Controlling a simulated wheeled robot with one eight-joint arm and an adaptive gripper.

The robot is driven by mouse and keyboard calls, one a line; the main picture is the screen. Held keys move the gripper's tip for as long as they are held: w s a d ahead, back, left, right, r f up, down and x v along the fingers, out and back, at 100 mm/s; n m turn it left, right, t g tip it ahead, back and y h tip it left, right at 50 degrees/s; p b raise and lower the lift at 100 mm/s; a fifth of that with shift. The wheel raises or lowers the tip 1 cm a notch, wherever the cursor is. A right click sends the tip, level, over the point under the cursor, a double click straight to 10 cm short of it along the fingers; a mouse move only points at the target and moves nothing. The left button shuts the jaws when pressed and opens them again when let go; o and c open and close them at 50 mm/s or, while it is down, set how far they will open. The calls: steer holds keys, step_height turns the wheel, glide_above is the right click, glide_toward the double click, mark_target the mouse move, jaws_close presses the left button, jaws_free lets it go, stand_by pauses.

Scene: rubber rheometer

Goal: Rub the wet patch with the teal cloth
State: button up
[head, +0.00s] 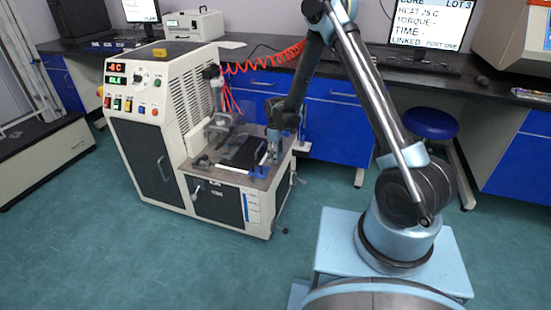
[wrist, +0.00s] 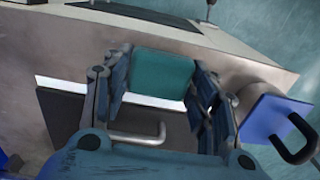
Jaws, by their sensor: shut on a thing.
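The teal cloth (wrist: 160,76) shows in the wrist view as a flat folded piece between the two fingers of my gripper (wrist: 161,88). The gripper is shut on it. In the head view my gripper (head: 273,142) points down at the right part of the low metal worktop (head: 262,182) of the rheometer. The cloth is too small or hidden to make out there. In the wrist view the cloth is over the machine's edge region; I cannot tell whether it touches a surface. I cannot make out the wet patch in either view.
The rheometer cabinet (head: 150,135) stands left of the worktop, with a red coiled hose (head: 265,62) above. Blue drawers (head: 335,130) and a stool (head: 432,124) stand behind. Floor in front is clear.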

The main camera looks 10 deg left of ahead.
steer(key=shift+s+a+r, duration=0.15)
steer(key=shift+r, duration=0.35)
steer(key=shift+s+a+r, duration=0.1)
steer(key=shift+r, duration=2.75)
